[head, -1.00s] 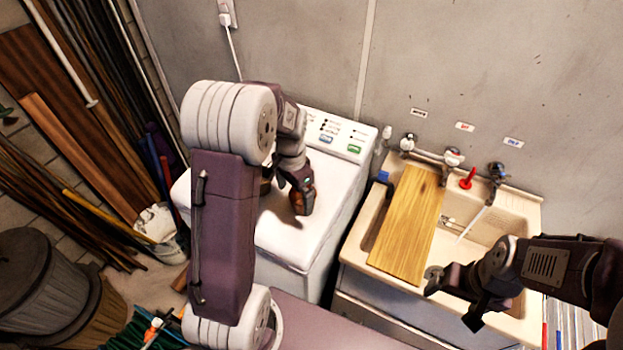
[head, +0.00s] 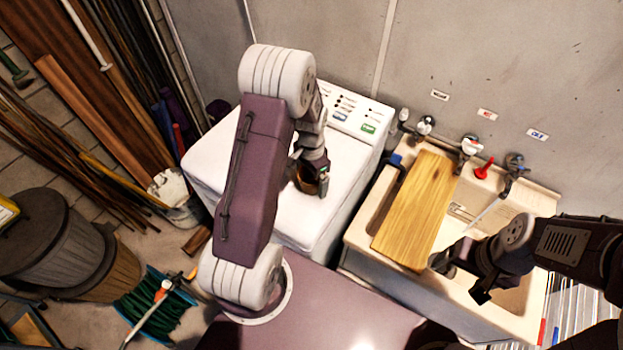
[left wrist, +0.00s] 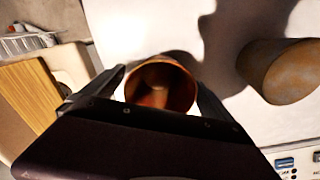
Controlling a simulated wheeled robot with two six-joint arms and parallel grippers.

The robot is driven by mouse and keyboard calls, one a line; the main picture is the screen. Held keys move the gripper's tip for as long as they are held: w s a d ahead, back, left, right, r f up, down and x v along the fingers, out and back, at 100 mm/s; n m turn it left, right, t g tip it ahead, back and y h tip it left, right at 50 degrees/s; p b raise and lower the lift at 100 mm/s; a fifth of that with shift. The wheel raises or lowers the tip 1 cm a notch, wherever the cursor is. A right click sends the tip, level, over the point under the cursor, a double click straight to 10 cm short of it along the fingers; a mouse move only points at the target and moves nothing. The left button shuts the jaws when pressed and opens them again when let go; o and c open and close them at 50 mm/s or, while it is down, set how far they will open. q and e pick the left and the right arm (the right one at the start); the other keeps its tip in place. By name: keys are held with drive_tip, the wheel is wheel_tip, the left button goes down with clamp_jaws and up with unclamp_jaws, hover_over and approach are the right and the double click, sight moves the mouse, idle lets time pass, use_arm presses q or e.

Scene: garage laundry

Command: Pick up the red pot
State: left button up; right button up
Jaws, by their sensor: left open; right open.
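A reddish-brown, round, open-mouthed pot (left wrist: 160,84) stands on the white machine top between the two fingers of my left gripper (left wrist: 155,95) in the left wrist view. The fingers are open, one on each side of it; I cannot tell whether they touch it. In the head view a brown pot (head: 308,180) shows by my left gripper (head: 318,186), partly covered by it. A second, tan-brown pot (left wrist: 286,72) stands to the right in the left wrist view. My right gripper (head: 458,275) is open and empty over the front of the sink.
The white washing machine (head: 220,165) has a control panel at its back. Right of it is a sink (head: 520,220) with a wooden board (head: 415,210) across it, several taps and a red item (head: 484,168). Bins (head: 45,240) and a green hose reel (head: 160,310) stand at left.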

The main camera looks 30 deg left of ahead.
use_arm(q)
drive_tip(key=shift+s+f, duration=0.1)
drive_tip(key=shift+f, duration=0.4)
drive_tip(key=shift+w, duration=0.2)
drive_tip(key=c, duration=0.8)
drive_tip(key=shift+s, duration=0.1)
drive_tip(key=c, duration=0.6)
drive_tip(key=shift+c, duration=0.2)
